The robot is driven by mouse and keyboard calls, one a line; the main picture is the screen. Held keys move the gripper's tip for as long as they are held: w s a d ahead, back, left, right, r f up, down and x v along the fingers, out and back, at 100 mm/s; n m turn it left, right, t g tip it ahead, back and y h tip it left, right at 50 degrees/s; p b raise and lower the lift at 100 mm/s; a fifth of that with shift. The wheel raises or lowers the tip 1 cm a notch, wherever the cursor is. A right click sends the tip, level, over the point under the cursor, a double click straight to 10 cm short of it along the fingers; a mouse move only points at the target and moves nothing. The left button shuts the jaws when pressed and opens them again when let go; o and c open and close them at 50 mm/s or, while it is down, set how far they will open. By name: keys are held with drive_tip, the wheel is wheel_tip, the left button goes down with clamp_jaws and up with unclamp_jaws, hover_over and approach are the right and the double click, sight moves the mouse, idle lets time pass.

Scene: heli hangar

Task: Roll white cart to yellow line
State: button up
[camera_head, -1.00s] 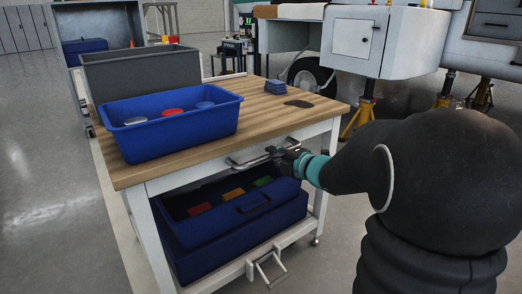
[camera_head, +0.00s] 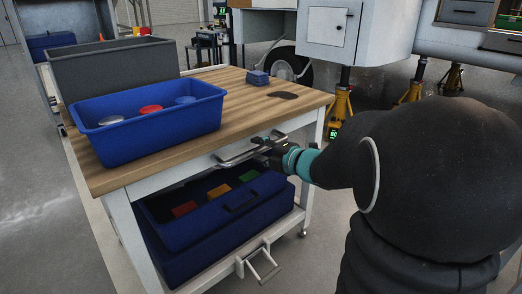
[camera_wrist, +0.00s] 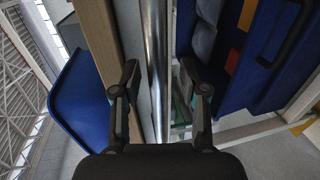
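The white cart (camera_head: 123,219) has a wooden top and a metal bar handle (camera_head: 236,156) on its near side. My gripper (camera_head: 264,150) is at the right part of this handle. In the wrist view my gripper (camera_wrist: 158,92) has its fingers apart on either side of the handle bar (camera_wrist: 156,60). Gaps show between the bar and both fingers. A pale strip (camera_head: 121,262) runs along the floor at the cart's left; I cannot tell whether it is the yellow line.
A blue bin (camera_head: 160,138) with several discs and a small blue stack (camera_head: 258,78) sit on the cart top. Blue bins (camera_head: 215,222) fill the lower shelf. A grey bin (camera_head: 115,72) stands behind. Yellow jacks (camera_head: 341,102) stand at the back right. Floor at left is clear.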

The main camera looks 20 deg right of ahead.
drive_tip(key=shift+s+d+r, duration=0.2)
drive_tip(key=shift+s+d, duration=0.05)
drive_tip(key=shift+s, duration=0.15)
drive_tip(key=v, duration=1.1)
